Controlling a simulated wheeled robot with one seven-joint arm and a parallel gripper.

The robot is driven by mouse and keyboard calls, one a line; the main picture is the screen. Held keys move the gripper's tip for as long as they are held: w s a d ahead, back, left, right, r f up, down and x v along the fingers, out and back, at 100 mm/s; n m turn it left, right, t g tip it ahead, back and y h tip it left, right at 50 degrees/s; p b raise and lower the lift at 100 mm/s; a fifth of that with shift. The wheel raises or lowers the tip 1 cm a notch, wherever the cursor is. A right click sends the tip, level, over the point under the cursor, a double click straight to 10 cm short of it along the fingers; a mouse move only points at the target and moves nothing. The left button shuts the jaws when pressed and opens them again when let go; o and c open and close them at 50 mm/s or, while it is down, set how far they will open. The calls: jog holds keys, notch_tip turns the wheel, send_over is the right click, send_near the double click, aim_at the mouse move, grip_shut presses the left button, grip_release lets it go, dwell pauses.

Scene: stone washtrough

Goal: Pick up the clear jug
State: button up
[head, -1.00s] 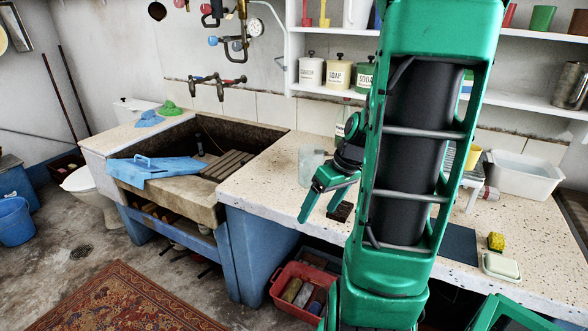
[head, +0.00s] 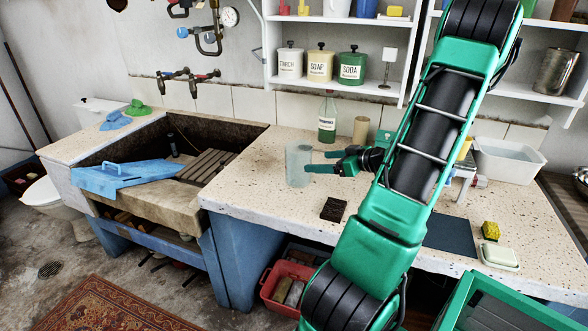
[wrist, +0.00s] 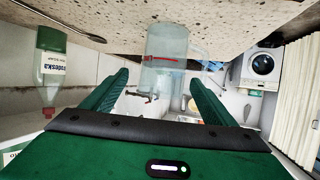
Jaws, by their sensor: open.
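The clear jug (head: 298,163) stands upright on the speckled counter, right of the stone trough. It is see-through and pale grey-green. My gripper (head: 322,162) is open just to the right of the jug, its fingers pointing left at it. In the wrist view the jug (wrist: 164,58) shows upside down ahead, between and beyond the two open fingertips (wrist: 158,82), with a red mark across it. Its handle is on the right there. I cannot tell whether the fingertips overlap the jug's sides.
A dark block (head: 333,209) lies in front on the counter. Shelves with canisters (head: 320,64) hang above.

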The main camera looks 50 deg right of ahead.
aim_at(300, 162)
jog(key=x, duration=0.6)
jog(key=a+x, duration=0.1)
jog(key=x, duration=0.3)
jog(key=shift+s, duration=0.1)
jog(key=shift+d, duration=0.1)
jog(key=c, duration=0.9)
